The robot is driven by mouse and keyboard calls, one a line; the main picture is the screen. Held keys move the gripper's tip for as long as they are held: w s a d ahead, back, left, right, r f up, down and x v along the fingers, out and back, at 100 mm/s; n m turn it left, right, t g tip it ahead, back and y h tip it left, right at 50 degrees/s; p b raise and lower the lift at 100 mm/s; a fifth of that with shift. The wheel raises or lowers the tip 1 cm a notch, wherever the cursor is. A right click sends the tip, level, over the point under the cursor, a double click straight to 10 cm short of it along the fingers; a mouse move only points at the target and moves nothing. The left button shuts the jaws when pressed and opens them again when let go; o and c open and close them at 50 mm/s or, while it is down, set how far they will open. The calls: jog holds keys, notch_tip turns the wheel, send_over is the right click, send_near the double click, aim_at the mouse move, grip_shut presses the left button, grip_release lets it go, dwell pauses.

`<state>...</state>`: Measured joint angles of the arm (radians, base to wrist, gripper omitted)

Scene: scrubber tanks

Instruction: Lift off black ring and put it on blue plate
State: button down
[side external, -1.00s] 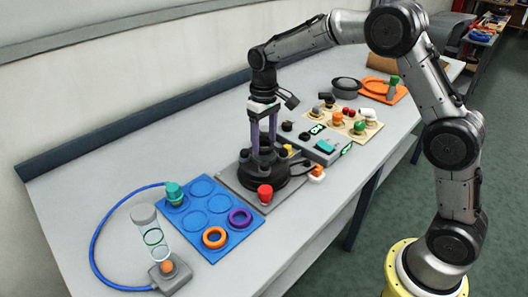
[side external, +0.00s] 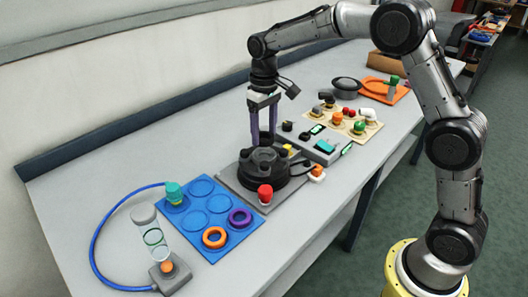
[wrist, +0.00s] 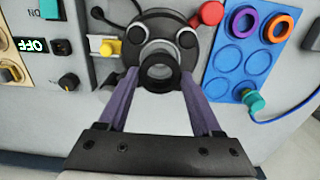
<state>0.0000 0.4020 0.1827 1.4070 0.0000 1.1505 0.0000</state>
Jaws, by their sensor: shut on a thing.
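My gripper (side external: 264,138) is shut on the black ring (side external: 265,136), just above the black round tank base (side external: 264,166). In the wrist view the ring (wrist: 160,72) lies between the purple fingertips of my gripper (wrist: 159,76), with the dark base (wrist: 160,32) behind it. The blue plate (side external: 213,208) lies to the left of the base and has round recesses. It holds an orange ring (side external: 214,237) and a purple ring (side external: 240,217); several recesses are empty. The plate (wrist: 226,88) is also at the right in the wrist view.
A red knob (side external: 265,193) stands between the base and the plate. A teal cap (side external: 174,192) with a blue hose is at the plate's far left corner. A clear tube (side external: 152,232) stands left of the plate. A control panel (side external: 323,148) is right of the base.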

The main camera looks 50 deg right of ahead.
jog(key=shift+r, duration=1.2)
jog(key=shift+m, duration=0.8)
jog(key=s+a, duration=0.1)
jog(key=s+a+f, duration=0.1)
jog(key=s, duration=0.1)
jog(key=s+a+f, duration=0.1)
jog(key=shift+s+a, duration=0.15)
jog(key=shift+a, duration=0.2)
jog(key=s+a+n, duration=0.1)
jog(key=s+a, duration=0.7)
send_over(219, 203)
jog(key=shift+n, duration=0.3)
jog(key=f, duration=0.8)
jog(key=shift+s+d+f, duration=0.1)
jog(key=shift+s+f, duration=0.15)
jog(key=shift+f, duration=0.15)
jog(key=shift+w+f, duration=0.2)
jog(key=shift+f, duration=1.5)
jog(key=shift+f, duration=0.15)
